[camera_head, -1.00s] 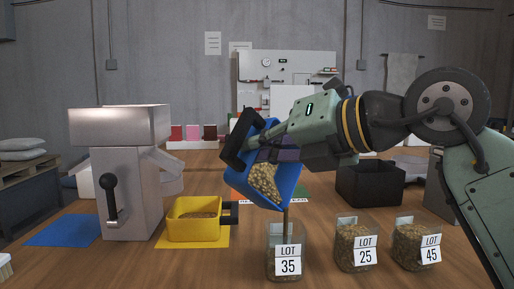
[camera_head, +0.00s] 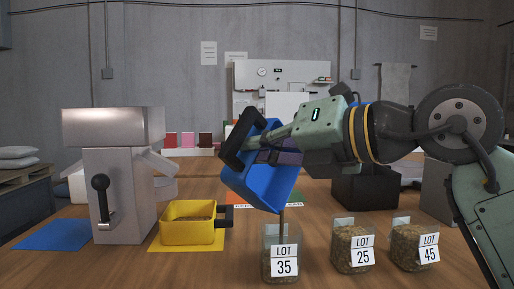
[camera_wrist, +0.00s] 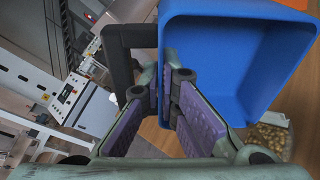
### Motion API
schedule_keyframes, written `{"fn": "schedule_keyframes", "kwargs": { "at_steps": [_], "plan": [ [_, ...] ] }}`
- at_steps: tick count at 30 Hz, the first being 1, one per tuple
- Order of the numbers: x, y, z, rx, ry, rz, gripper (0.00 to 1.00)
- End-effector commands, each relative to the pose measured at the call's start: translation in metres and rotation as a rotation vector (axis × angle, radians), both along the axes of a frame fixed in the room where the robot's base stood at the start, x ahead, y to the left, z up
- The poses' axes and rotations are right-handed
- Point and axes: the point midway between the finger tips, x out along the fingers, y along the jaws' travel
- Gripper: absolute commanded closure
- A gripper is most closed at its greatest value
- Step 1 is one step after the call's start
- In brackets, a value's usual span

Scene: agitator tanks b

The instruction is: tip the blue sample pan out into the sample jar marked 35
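The blue sample pan (camera_head: 266,188) is in my gripper (camera_head: 280,150), tipped steeply with its low edge above the jar marked 35 (camera_head: 283,262).
Jars marked 25 (camera_head: 352,245) and 45 (camera_head: 414,245) hold grains, to the right. A grey metal machine with a crank (camera_head: 120,180) stands further left, by a blue mat (camera_head: 58,235). A black bin (camera_head: 366,188) stands behind.

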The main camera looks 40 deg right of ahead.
Motion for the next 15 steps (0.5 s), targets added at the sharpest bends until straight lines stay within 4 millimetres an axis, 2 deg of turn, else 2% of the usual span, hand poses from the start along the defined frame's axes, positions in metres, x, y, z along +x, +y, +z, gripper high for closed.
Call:
{"fn": "schedule_keyframes", "kwargs": {
  "at_steps": [15],
  "plan": [
    [-0.0094,-0.0018,-0.0047,0.015,-0.083,0.001,1.0]
  ]
}}
